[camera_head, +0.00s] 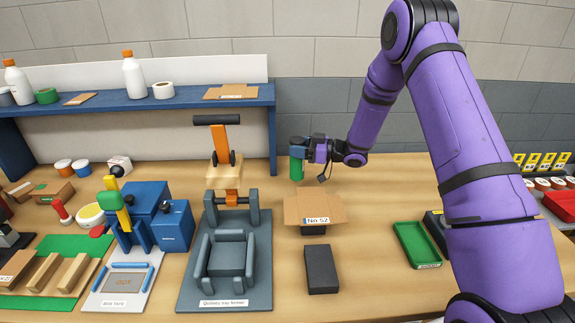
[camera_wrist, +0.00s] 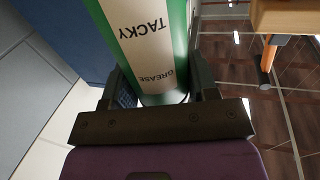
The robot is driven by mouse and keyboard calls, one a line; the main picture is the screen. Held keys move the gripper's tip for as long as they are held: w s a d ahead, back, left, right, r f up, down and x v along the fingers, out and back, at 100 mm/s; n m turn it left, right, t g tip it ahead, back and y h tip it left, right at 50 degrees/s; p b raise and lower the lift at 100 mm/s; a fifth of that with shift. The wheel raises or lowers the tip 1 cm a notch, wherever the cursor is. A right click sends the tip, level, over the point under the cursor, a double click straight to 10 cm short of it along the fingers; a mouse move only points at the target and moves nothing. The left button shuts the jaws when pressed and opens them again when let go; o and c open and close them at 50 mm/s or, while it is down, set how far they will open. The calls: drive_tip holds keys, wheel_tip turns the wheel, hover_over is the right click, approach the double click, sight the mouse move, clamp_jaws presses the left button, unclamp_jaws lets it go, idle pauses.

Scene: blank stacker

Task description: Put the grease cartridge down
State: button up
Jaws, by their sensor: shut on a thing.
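The grease cartridge (camera_head: 296,168) is a green cylinder, upright in the head view near the back of the bench, right of the blue shelf. My gripper (camera_head: 301,150) is shut on it. In the wrist view the cartridge (camera_wrist: 150,45) fills the top middle, with a white label reading "TACKY GREASE", and my gripper's fingers (camera_wrist: 160,90) flank it. I cannot tell whether its base touches the bench.
An open cardboard box (camera_head: 325,207) marked "No 52" stands in front of the cartridge, with a dark block (camera_head: 321,270) nearer. A grey tray former (camera_head: 226,258) is left. A green tray (camera_head: 417,244) lies right. Bare bench (camera_head: 390,185) lies right of my gripper.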

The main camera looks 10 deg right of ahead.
sight(298, 164)
drive_tip(key=shift+f, duration=3.2)
drive_tip(key=o, duration=1.2)
drive_tip(key=shift+f, duration=0.1)
